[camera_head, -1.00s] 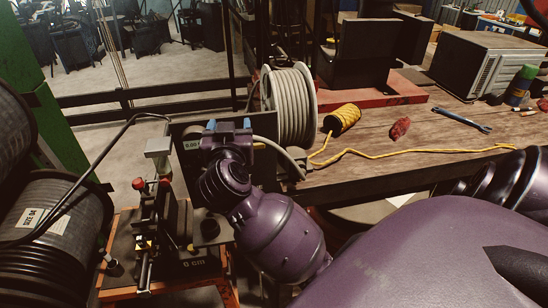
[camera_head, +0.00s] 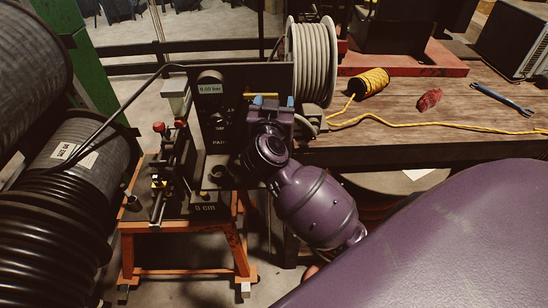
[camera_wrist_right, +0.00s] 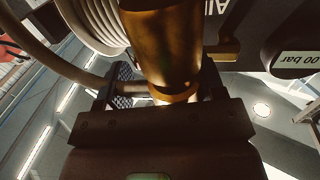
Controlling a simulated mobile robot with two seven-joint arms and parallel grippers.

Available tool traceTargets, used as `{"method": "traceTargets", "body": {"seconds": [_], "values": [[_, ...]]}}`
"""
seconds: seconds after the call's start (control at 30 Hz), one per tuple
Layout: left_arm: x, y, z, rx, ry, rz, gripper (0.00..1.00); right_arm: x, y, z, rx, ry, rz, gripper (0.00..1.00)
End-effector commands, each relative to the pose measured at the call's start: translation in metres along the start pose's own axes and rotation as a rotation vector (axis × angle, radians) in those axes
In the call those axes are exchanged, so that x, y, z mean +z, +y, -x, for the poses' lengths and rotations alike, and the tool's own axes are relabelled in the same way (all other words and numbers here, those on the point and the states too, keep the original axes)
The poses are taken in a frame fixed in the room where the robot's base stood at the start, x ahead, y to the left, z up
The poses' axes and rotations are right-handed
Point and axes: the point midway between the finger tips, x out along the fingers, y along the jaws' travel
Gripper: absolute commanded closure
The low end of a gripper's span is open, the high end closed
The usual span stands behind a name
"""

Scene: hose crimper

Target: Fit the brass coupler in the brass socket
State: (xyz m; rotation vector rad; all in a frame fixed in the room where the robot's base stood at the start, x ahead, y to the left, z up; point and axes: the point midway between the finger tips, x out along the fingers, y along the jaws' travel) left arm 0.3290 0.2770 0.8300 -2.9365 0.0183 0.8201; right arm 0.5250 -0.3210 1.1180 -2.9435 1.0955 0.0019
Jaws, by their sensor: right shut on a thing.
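My right gripper (camera_head: 272,102), with blue fingertips, is in front of the black panel in the head view. In the right wrist view it (camera_wrist_right: 165,98) is shut on the brass coupler (camera_wrist_right: 165,45), a thick brass cylinder that fills the top middle. The coupler cannot be made out for certain in the head view. A small brass piece (camera_head: 262,95) shows just above the gripper in front of the panel, and one (camera_wrist_right: 228,48) shows right of the coupler. I cannot tell whether either is the brass socket. My left gripper is not in view.
The black panel (camera_head: 222,130) with a 0.00 bar display stands beside the crimping machine (camera_head: 165,165) on an orange stand (camera_head: 180,228). A grey hose spool (camera_head: 312,60), yellow cord (camera_head: 372,82) and wrench (camera_head: 500,98) are on the wooden bench. Black hose reels (camera_head: 75,165) stand left.

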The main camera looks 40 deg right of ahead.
Motion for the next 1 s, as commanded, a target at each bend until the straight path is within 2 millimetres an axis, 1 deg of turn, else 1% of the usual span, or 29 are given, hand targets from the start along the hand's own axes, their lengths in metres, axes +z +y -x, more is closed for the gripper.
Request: {"method": "traceTargets", "body": {"seconds": [0.03, 0.1, 0.3, 0.4, 0.5, 0.73, 1.0], "values": [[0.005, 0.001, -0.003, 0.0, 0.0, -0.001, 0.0, 0.015, 0.0, 0.0, 0.0, -0.002, 0.004, 0.65], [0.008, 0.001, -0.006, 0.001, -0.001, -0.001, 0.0, 0.031, 0.0, 0.0, 0.001, -0.003, 0.003, 0.65], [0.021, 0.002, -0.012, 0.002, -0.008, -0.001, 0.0, 0.073, 0.0, 0.0, 0.0, -0.002, 0.004, 0.65], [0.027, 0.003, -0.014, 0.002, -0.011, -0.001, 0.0, 0.09, 0.0, 0.0, -0.001, -0.001, 0.004, 0.65], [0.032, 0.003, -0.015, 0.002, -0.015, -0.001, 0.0, 0.1, 0.0, 0.0, 0.0, 0.0, 0.001, 0.65], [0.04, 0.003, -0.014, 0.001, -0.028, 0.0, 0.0, 0.111, 0.0, 0.0, 0.0, 0.001, 0.0, 0.65], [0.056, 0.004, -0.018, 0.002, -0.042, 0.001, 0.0, 0.146, 0.0, 0.0, -0.001, -0.001, 0.002, 0.65]]}}
